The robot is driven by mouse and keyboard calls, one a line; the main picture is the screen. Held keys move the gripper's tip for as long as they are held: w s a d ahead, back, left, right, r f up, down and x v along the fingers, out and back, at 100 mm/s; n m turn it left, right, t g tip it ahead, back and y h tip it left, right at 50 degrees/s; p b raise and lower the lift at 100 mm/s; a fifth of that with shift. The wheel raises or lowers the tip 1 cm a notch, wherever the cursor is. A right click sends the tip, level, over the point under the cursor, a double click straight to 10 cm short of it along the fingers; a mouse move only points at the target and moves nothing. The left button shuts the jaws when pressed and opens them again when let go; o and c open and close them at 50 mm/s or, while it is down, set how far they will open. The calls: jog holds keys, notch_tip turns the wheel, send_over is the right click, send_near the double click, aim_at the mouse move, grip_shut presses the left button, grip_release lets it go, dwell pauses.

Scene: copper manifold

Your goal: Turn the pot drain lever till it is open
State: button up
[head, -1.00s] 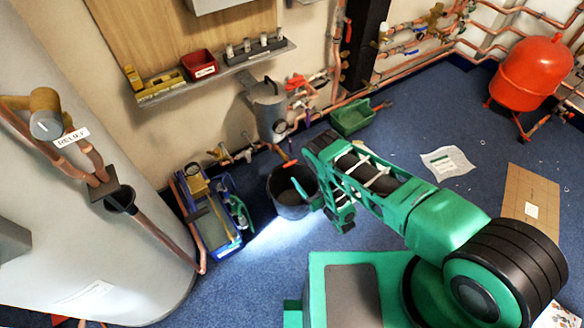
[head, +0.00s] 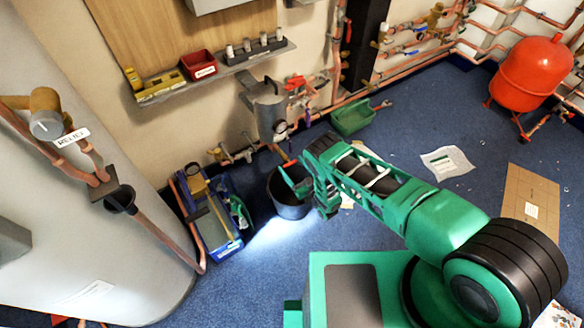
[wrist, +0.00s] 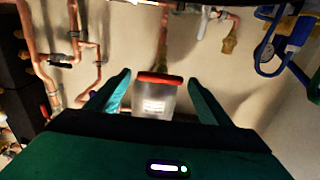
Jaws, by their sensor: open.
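The grey pot (head: 267,108) hangs on the wall above a black bucket (head: 290,205) in the head view. Its red-orange drain lever (head: 289,163) shows just below it, by the gripper. In the wrist view the red lever (wrist: 159,78) lies crosswise in front of a grey labelled surface (wrist: 154,101), which looks like the pot. My gripper (head: 300,187) is over the bucket, close to the lever. In the wrist view my gripper (wrist: 160,85) is open, with its teal fingers on either side of the lever; contact cannot be told.
A blue pump tray (head: 212,222) stands on the floor left of the bucket. A green tray (head: 352,118) lies right of the pot. Copper pipes and a brass valve (wrist: 230,40) run along the wall close by.

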jog(key=shift+w+a, duration=0.1)
jog(key=shift+w, duration=0.05)
jog(key=c, duration=1)
jog(key=shift+c, duration=0.2)
